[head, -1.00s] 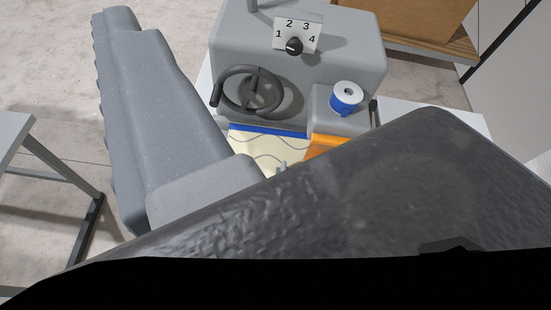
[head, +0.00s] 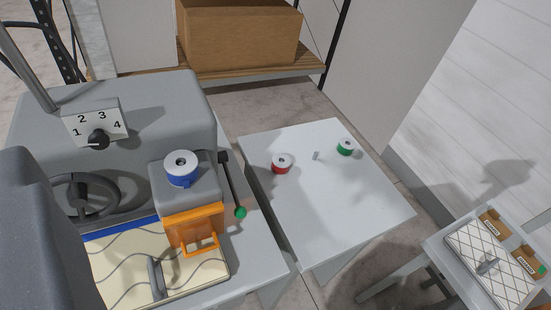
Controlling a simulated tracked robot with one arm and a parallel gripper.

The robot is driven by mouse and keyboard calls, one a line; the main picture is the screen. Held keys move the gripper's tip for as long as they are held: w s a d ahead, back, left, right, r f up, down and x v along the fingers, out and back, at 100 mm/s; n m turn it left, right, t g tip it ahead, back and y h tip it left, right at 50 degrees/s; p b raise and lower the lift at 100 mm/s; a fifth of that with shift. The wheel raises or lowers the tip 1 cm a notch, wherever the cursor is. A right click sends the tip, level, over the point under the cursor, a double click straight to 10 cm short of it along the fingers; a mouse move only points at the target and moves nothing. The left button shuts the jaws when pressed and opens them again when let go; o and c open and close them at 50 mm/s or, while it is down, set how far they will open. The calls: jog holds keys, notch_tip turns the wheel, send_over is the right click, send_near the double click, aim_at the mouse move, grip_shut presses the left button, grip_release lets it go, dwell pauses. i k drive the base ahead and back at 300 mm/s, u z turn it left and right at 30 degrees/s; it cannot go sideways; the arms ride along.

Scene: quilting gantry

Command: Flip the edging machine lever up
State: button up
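The edging machine (head: 160,115) is a grey body at the left of the head view. Its lever (head: 232,186) is a thin black rod with a green knob (head: 240,212) on the machine's right side. The rod slopes down from its pivot, with the knob at the low end near the table top. Nothing touches the lever in this view. My gripper is not in view.
The machine carries a numbered dial (head: 98,140), a dark handwheel (head: 82,200), a blue spool (head: 181,168) and an orange guard (head: 194,226). A white table (head: 330,215) holds red (head: 281,163) and green spools (head: 345,147). A cardboard box (head: 240,35) stands behind.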

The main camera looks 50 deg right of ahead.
aim_at(240, 212)
jog(key=u, duration=0.1)
jog(key=k, duration=1)
jog(key=z, duration=0.65)
jog(key=i, duration=1)
